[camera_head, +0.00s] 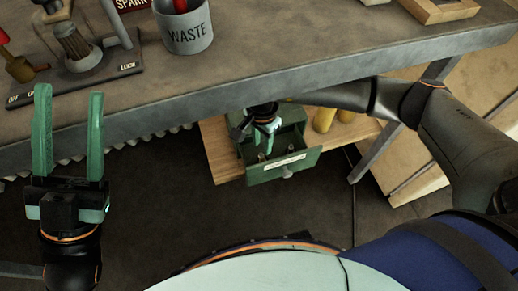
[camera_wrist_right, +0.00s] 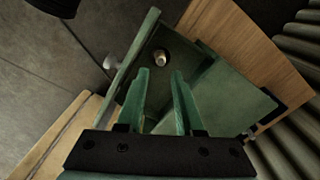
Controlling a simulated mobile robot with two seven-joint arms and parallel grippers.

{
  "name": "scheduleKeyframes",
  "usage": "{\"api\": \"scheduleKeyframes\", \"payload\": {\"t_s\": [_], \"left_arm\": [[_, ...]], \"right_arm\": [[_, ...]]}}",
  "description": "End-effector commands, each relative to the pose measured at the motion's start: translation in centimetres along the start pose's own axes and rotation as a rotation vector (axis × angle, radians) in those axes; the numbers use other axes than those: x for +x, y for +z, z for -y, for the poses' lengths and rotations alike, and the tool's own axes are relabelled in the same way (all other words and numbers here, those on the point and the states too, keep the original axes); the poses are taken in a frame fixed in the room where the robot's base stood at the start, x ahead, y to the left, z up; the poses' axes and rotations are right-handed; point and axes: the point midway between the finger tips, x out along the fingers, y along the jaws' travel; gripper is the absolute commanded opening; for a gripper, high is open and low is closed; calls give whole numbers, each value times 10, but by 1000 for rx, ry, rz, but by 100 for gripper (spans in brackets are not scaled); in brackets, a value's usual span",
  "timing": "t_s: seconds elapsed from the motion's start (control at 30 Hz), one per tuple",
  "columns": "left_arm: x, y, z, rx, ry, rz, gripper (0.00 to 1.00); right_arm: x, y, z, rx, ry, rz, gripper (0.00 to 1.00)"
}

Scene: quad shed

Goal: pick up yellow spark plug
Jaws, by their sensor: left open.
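The green drawer (camera_head: 300,158) stands pulled out below the workbench, with a pale label and a knob on its front. My right gripper (camera_head: 268,132) reaches down over its inside. In the right wrist view, the right gripper's green fingers (camera_wrist_right: 161,72) are apart and nothing shows between them. A small spark plug (camera_wrist_right: 160,58) with a pale metallic tip stands in the drawer just beyond the fingertips; its colour is not clear, and I cannot make out a yellow one. My left gripper (camera_head: 69,95) is open and empty, upright in front of the bench edge.
The grey workbench (camera_head: 270,55) spans above the drawer, with a waste cup (camera_head: 184,28) and a tool stand (camera_head: 84,60) on it. Yellow cylinders (camera_head: 324,118) stand on the wooden shelf (camera_head: 218,150) beside the drawer. A bench leg (camera_head: 372,155) is to the right.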

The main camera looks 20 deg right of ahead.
Motion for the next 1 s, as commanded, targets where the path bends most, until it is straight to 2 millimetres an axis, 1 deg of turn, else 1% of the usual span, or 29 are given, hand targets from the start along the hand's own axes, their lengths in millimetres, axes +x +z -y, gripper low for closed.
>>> {"api": "scheduleKeyframes", "payload": {"t_s": [0.13,0.3,0.43,0.7,0.8,0.97,1.0], "left_arm": [[-1,1,-1,-2,0,0,50],[-5,5,-3,-9,1,1,50],[-7,7,-4,-15,1,2,50],[-17,16,-10,-35,2,4,50],[-17,17,-11,-38,2,5,50],[-16,16,-10,-39,2,5,50],[-16,16,-10,-40,2,4,50]], "right_arm": [[5,0,0,0,1,1,36],[23,1,0,1,2,2,36],[32,1,0,1,1,1,36],[72,2,2,2,2,1,36],[76,2,2,0,0,2,36],[75,2,2,0,0,1,36],[75,2,2,0,0,1,32]]}}
